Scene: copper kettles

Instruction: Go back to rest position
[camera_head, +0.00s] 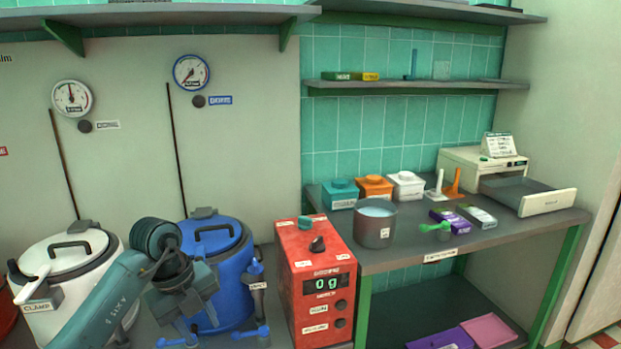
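My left arm (105,300) comes in from the lower left and bends in front of the kettles. My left gripper (188,312) points down in front of the blue kettle (235,262) and hides part of its front. Its fingertips are not clear against the blue parts below, so its opening cannot be told. I see nothing clearly held in it. My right gripper is not in view.
A white kettle (82,262) stands left of the blue one. A red scale box (318,270) reading 0 g stands to the right. The grey table (420,258) holds a grey pot (374,226), coloured boxes and a cream machine with an open drawer (530,196).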

